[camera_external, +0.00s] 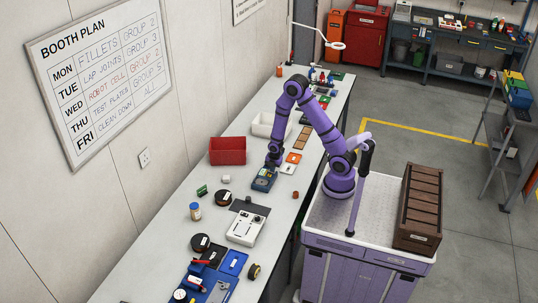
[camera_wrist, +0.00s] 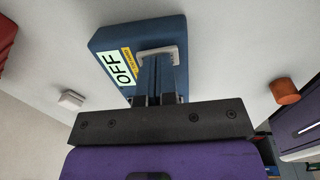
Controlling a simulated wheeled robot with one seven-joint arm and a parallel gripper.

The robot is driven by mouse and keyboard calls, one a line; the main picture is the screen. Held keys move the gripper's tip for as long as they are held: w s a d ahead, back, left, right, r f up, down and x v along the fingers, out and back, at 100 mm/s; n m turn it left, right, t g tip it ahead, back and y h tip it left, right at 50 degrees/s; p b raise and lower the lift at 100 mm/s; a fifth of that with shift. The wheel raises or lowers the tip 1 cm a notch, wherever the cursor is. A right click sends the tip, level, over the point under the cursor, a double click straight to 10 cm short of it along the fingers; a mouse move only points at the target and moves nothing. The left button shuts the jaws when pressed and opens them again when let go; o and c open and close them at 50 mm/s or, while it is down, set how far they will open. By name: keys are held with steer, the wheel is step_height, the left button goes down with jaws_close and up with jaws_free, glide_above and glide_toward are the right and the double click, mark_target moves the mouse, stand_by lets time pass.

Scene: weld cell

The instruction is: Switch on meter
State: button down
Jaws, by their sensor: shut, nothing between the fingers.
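The meter (camera_external: 263,182) is a blue box with a yellow label on the long white bench (camera_external: 222,275). In the wrist view the meter (camera_wrist: 97,45) shows a display reading OFF (camera_wrist: 120,68) beside a yellow strip. My gripper (camera_wrist: 155,65) is shut, with its fingertips at a pale square part (camera_wrist: 172,50) on the meter's face. I cannot tell whether they touch it. The fingers hide much of that part. In the external view my gripper (camera_external: 272,160) is directly over the meter.
A red bin (camera_external: 228,151) and a white bin (camera_external: 270,126) stand near the wall. An orange-brown cylinder (camera_wrist: 285,92) and a small white block (camera_wrist: 71,99) are beside the meter in the wrist view. A white device (camera_external: 246,229) stands nearer on the bench.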

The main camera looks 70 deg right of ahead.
steer(key=shift+r, duration=0.1)
step_height(320, 180, up, 14)
steer(key=s, duration=0.2)
stand_by(0.7)
steer(key=shift+w+t, duration=0.3)
steer(key=shift+w, duration=0.45)
steer(key=shift+f, duration=0.3)
steer(key=f, duration=0.4)
steer(key=w+f, duration=0.1)
steer(key=f, duration=0.4)
steer(key=w+f, duration=0.1)
steer(key=f, duration=0.3)
steer(key=shift+f, duration=0.3)
